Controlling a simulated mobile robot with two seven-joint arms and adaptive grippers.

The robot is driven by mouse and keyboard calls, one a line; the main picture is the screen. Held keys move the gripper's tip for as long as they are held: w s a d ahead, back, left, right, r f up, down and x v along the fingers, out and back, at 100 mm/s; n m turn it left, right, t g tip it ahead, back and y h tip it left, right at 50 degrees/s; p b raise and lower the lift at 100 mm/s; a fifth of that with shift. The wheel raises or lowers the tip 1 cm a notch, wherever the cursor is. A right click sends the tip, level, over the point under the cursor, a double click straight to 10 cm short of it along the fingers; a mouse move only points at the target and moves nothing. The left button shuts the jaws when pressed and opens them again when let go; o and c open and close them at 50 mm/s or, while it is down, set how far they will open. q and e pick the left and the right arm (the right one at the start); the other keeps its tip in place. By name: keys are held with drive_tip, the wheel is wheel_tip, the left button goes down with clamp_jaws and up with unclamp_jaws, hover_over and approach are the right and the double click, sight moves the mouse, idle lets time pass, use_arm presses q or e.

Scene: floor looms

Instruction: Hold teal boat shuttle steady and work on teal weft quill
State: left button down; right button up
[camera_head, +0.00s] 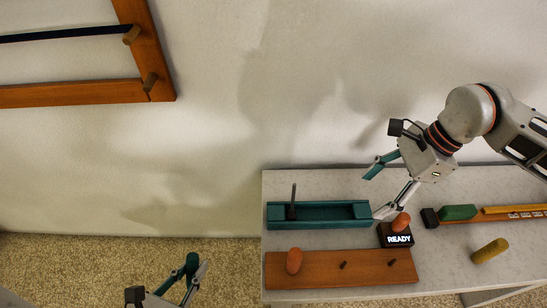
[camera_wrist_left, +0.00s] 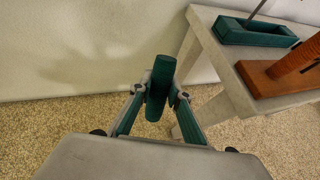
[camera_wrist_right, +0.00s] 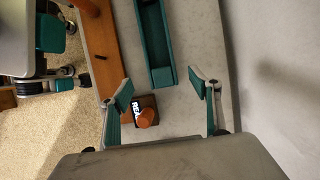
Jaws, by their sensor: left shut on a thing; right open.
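The teal boat shuttle (camera_head: 345,216), an open trough with a thin dark upright rod at its left end, lies on the white table. It also shows in the right wrist view (camera_wrist_right: 163,77). My left gripper (camera_wrist_left: 158,93) is shut on the teal weft quill (camera_wrist_left: 161,76), held upright in the air left of the table; in the head view the quill (camera_head: 192,264) is near the bottom edge. My right gripper (camera_head: 379,191) is open and empty above the table, near the shuttle's right end. It appears apart from the shuttle.
A wooden peg board (camera_head: 330,268) holds an orange quill (camera_head: 294,261) on the table's front side. A black READY box (camera_head: 397,240) bears another orange piece (camera_head: 401,222). A green block (camera_head: 457,212) and a yellow quill (camera_head: 490,251) lie right. A wooden loom frame (camera_head: 70,95) is upper left.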

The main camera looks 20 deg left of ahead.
sight(345, 216)
drive_tip(key=shift+x, duration=4.4)
drive_tip(key=shift+r, duration=0.1)
drive_tip(key=c, duration=1.5)
